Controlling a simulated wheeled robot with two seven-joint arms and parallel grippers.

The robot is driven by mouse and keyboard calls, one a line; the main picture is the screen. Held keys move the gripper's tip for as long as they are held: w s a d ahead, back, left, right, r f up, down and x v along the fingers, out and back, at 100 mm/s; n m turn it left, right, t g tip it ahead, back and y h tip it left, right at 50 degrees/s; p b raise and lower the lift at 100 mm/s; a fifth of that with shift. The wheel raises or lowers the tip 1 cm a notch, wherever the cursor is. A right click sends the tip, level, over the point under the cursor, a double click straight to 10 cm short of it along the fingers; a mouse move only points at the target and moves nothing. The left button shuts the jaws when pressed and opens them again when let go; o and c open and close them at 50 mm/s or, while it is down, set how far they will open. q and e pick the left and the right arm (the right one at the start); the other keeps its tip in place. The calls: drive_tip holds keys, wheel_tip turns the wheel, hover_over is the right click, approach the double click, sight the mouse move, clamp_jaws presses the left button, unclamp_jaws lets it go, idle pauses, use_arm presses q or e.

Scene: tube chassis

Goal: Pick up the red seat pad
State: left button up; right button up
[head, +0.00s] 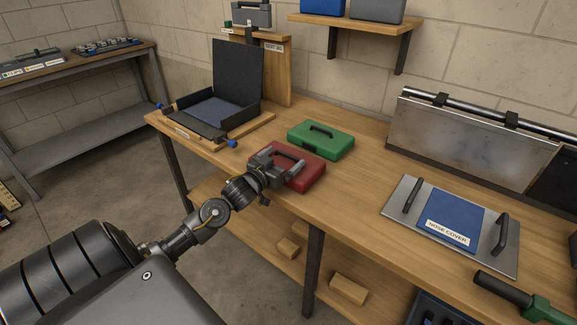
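The red seat pad (311,181) lies on the wooden workbench near its front edge and has a dark handle on top. My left gripper (290,161) reaches in from the lower left and is at the pad's handle, covering the pad's left part. The fingers and the dark handle overlap in the picture, so I cannot tell whether they are closed on it. The pad appears to rest on the bench top. My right gripper is not in view.
A green pad (333,141) with a handle lies just behind the red one. An open black seat fixture (238,75) stands at the left end. A metal plate with a blue "NOSE COVER" piece (452,215) lies to the right. The bench between (362,185) is bare.

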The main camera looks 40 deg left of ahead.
sight(281, 164)
use_arm(q)
drive_tip(key=c, duration=0.7)
drive_tip(key=shift+c, duration=0.7)
drive_tip(key=shift+r, duration=0.35)
drive_tip(key=r, duration=0.3)
drive_tip(key=shift+s+a+r, duration=0.1)
drive_tip(key=shift+s+r, duration=0.15)
drive_tip(key=shift+s, duration=0.05)
drive_tip(key=s+r, duration=0.1)
drive_tip(key=r, duration=0.1)
drive_tip(key=s+a+r+p, duration=0.1)
drive_tip(key=s+r, duration=0.1)
drive_tip(key=shift+s, duration=0.1)
drive_tip(key=s+a+r, duration=0.3)
drive_tip(key=s+r, duration=0.1)
drive_tip(key=s, duration=0.5)
drive_tip(key=shift+s+r+p, duration=0.25)
drive_tip(key=shift+r+p, duration=0.15)
drive_tip(key=shift+p, duration=0.05)
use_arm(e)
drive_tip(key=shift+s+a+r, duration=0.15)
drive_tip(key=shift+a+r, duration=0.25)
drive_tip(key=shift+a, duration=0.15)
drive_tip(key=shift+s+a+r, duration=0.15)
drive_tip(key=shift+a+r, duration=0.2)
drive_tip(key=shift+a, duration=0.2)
